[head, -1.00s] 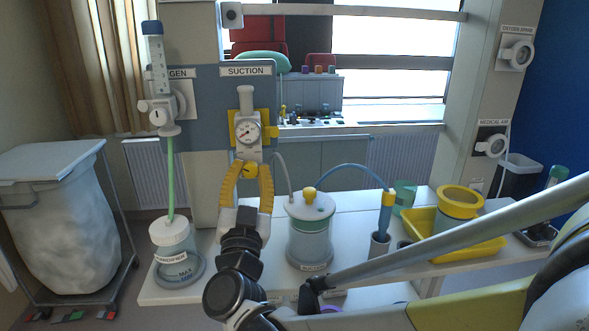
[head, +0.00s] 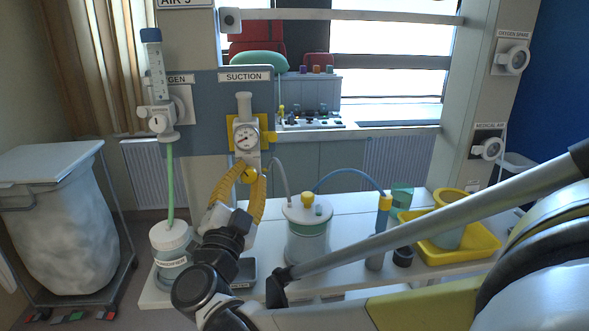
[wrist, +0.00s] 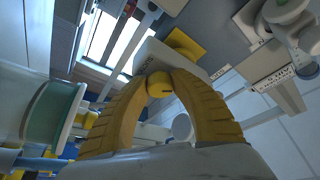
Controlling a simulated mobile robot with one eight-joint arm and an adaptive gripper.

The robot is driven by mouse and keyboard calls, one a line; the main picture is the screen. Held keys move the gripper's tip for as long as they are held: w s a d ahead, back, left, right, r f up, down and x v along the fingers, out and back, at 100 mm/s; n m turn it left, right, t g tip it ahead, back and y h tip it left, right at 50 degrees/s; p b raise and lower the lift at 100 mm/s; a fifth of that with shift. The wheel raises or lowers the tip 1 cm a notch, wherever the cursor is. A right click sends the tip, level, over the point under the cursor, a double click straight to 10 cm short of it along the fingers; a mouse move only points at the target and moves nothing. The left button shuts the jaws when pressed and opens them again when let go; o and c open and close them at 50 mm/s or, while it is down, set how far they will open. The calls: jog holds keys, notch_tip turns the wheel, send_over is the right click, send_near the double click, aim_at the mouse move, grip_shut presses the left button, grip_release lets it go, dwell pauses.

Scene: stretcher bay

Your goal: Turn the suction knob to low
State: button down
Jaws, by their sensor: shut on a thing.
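The suction regulator (head: 245,135) hangs on the wall rail under the SUCTION label, with a round dial gauge on its front. The yellow suction knob (head: 249,175) sits at its lower end, below the gauge. My gripper (head: 250,178) has its yellow ribbed fingers closed around the knob from below and the front. In the wrist view the knob (wrist: 159,85) shows between the two fingertips, with a dark mark on its face. The fingertips partly cover the knob, and I cannot read which setting it points to.
The suction jar (head: 307,232) with a yellow-capped lid stands on the white shelf right of my gripper. The humidifier bottle (head: 172,252) stands to the left. A yellow tray (head: 470,250) lies at the right, beyond my arm. A clear tube runs close beside the knob.

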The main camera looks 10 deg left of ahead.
jog(key=m+g+h+p, duration=0.1)
jog(key=m, duration=0.2)
jog(key=m+g+p, duration=0.1)
jog(key=m, duration=0.2)
jog(key=shift+r+m+h+p, duration=0.15)
jog(key=shift+m+h+p, duration=0.2)
jog(key=shift+m+h, duration=0.05)
dwell(0.3)
jog(key=c, duration=1.1)
grip_release()
